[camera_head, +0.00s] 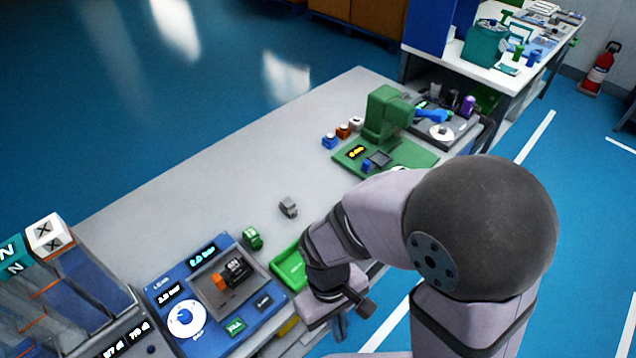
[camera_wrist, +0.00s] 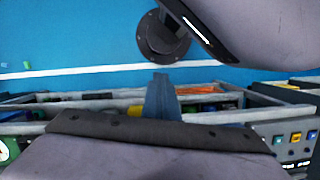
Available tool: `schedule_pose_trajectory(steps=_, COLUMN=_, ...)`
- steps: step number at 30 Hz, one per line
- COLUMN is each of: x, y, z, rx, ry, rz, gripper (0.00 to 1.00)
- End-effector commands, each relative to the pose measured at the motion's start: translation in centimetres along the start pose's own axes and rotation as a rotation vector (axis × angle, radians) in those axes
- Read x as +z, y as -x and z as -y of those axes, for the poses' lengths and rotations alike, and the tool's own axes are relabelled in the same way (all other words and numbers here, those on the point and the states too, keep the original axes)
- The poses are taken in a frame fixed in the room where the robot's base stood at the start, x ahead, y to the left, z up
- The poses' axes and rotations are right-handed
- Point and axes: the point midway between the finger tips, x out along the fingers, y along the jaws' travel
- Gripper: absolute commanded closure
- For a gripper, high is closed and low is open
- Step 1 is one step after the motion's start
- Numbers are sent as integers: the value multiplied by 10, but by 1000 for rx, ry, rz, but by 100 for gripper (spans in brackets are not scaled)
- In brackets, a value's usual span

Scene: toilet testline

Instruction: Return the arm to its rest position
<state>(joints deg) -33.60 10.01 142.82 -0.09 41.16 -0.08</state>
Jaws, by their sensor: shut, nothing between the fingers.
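My arm rises at the right of the head view and bends over the front edge of the workbench (camera_head: 180,185). My gripper (camera_head: 339,328) hangs low at that front edge, partly hidden behind my wrist. In the wrist view my gripper (camera_wrist: 162,92) shows as two blue-grey fingers close together, shut with nothing between them. It points toward the blue floor with a white line, over shelving at the bench's edge. It appears apart from everything around it.
A green tray (camera_head: 291,268) lies just left of my wrist. A blue test panel (camera_head: 232,318) stands farther left. A green press (camera_head: 385,112) stands on the bench's far end. A small grey block (camera_head: 288,207) lies mid-bench. The bench's middle is mostly clear.

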Motion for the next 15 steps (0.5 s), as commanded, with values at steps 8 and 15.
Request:
schedule_pose_trajectory(steps=8, x=11, y=39, z=-77, rx=-57, ry=-375, rz=-179, gripper=100)
schedule_pose_trajectory(steps=15, x=21, y=51, z=-116, rx=-66, ry=-550, rz=-241, gripper=100)
